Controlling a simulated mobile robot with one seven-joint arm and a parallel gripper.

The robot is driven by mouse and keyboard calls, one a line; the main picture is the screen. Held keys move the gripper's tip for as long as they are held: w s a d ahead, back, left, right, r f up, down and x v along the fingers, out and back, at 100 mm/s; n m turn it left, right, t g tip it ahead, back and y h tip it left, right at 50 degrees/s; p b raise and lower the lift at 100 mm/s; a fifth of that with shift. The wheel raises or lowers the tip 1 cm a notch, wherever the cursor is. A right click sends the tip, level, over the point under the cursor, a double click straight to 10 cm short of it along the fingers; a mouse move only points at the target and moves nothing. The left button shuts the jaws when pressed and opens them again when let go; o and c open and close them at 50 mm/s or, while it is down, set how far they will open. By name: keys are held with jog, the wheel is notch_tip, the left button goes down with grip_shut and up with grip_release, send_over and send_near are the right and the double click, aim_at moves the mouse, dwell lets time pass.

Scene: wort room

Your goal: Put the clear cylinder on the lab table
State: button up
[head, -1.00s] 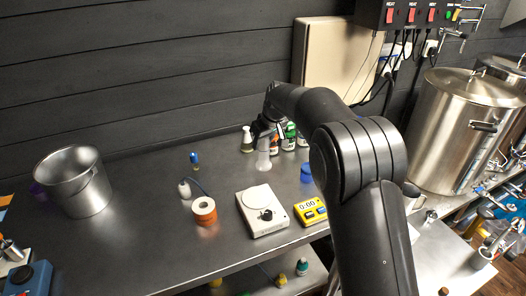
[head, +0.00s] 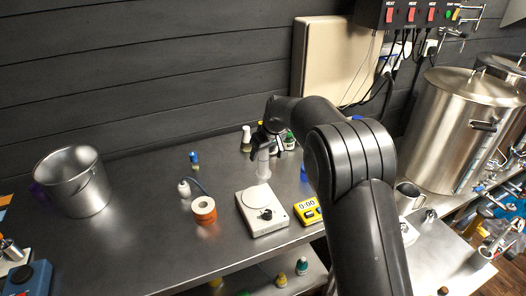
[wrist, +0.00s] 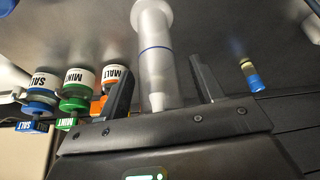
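The clear cylinder (head: 263,168) is a tall, narrow vessel with a pale base. In the head view its base appears to be at the steel lab table's top (head: 130,230), behind the white scale. In the wrist view the cylinder (wrist: 157,62) shows a blue ring and lies between the fingers, with a gap on each side. My gripper (wrist: 162,75) is open around it. In the head view my gripper (head: 265,147) is at the cylinder's upper part and partly hides it. Contact under the base is hard to confirm.
Small bottles stand behind the gripper, including a green-labelled one (wrist: 76,90). A metal bucket (head: 75,182) stands left. The left-middle tabletop is clear.

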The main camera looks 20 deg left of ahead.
jog(key=v, duration=1.2)
jog(key=shift+s+r, duration=0.1)
jog(key=shift+r, duration=0.05)
jog(key=s+d+r+m+t+h, duration=0.1)
jog(key=s+d+r+m, duration=0.4)
jog(key=d, duration=0.7)
jog(key=s+d+r+t, duration=0.1)
jog(key=s+d+r, duration=0.4)
jog(key=d, duration=0.6)
jog(key=s+d+f+m+h, duration=0.1)
jog(key=s+d+f+m, duration=0.2)
jog(key=s+d, duration=0.5)
jog(key=s+d+f+m+t+h, duration=0.1)
jog(key=s+d+f+m, duration=0.2)
jog(key=s, duration=1.3)
jog(key=d+f, duration=0.2)
jog(key=d, duration=0.3)
jog(key=shift+d+m+h, duration=0.3)
jog(key=shift+d+h, duration=0.1)
